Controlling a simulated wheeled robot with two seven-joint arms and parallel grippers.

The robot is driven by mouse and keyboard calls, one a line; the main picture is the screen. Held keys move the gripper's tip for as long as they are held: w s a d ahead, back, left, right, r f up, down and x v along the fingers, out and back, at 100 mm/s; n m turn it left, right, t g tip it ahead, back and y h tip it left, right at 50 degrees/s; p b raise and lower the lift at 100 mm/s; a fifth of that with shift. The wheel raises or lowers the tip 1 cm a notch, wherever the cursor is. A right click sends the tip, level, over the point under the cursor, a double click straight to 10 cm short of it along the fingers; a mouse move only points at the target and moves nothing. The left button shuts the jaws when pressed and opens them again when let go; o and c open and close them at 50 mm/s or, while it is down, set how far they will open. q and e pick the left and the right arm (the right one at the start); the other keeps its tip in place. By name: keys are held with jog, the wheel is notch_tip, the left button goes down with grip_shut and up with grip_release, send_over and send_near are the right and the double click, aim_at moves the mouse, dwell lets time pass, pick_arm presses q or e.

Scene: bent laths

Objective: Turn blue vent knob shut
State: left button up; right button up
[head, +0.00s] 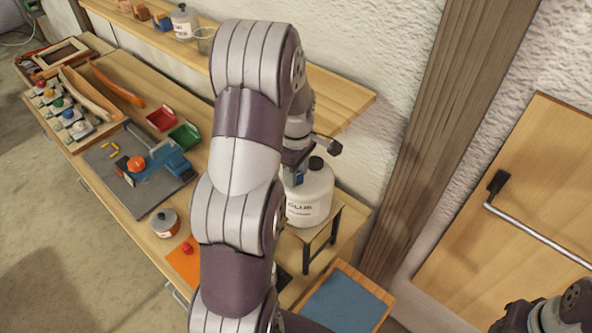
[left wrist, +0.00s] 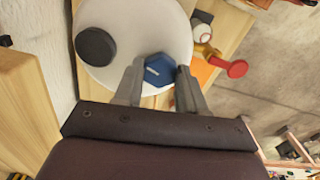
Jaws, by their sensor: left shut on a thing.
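A white glue container (head: 309,197) with a black cap stands on a small wooden stand at the wall end of the bench. Its blue vent knob (head: 299,179) shows just below my left gripper (head: 297,169), partly hidden by it. In the left wrist view, the blue knob (left wrist: 158,70) lies between the two grey fingertips of my left gripper (left wrist: 160,79), against the white container (left wrist: 130,22). The gripper is shut on the knob. The black cap (left wrist: 95,47) is to the left of the fingers. My right arm shows at the lower right, without its fingers.
A red knob (head: 187,248) stands on an orange mat beside a small lidded pot (head: 165,223). A blue vise-like tool (head: 165,163) sits on a grey mat. A wooden shelf (head: 340,98) hangs behind my left arm. A blue-topped tray (head: 340,305) is at the front.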

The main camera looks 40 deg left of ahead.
dwell(0.9)
pick_arm(q)
jog(key=o, duration=1.1)
jog(key=shift+c, duration=0.2)
